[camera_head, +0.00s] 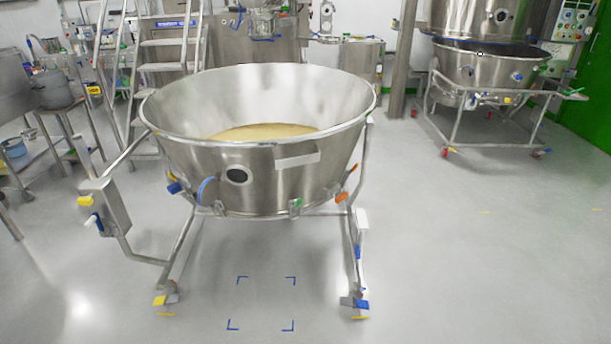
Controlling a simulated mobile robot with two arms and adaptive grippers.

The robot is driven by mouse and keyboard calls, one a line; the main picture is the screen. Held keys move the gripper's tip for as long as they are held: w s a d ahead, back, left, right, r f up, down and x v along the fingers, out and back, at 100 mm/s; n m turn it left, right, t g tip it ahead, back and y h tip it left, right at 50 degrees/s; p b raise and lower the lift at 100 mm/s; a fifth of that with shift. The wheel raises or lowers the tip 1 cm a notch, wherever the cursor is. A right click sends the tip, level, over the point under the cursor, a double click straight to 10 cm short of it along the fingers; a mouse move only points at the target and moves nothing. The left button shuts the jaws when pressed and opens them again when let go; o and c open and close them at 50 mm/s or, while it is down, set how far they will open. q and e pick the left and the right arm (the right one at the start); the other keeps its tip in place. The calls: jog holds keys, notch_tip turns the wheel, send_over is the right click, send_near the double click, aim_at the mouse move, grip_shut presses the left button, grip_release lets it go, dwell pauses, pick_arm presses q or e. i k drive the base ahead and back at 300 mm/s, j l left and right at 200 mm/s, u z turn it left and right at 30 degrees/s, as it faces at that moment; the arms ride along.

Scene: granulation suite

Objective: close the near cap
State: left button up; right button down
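A large steel bowl (280,185) on a wheeled frame stands in front of me, with yellowish material (265,132) inside. On its near wall is a round dark port or window (237,175) with a pale rim. A blue disc (207,192), which looks like the near cap, stands out from the bowl wall just left of and a little below that port. It is seen at an angle and does not cover the dark port. I cannot tell whether something lies behind it. Neither of my grippers is in view.
A box on the frame's left arm (105,205) sticks out left. Yellow and blue-tabbed casters (355,302) stand at the frame's feet. Blue corner marks (262,280) lie on clear floor in front. Steps (165,45) and a second bowl cart (490,75) stand behind.

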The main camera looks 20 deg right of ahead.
aim_at(208, 192)
jog(key=i+j+z, duration=0.5)
jog(key=z, duration=0.15)
jog(key=i+j+z, duration=0.3)
jog(key=j+z, duration=0.3)
jog(key=j, duration=0.2)
jog(key=i+j+z, duration=0.15)
jog(key=j+z, duration=0.2)
jog(key=j, duration=1)
jog(key=i+j, duration=0.15)
jog(key=j, duration=0.9)
jog(key=k, duration=0.2)
jog(key=z, duration=0.05)
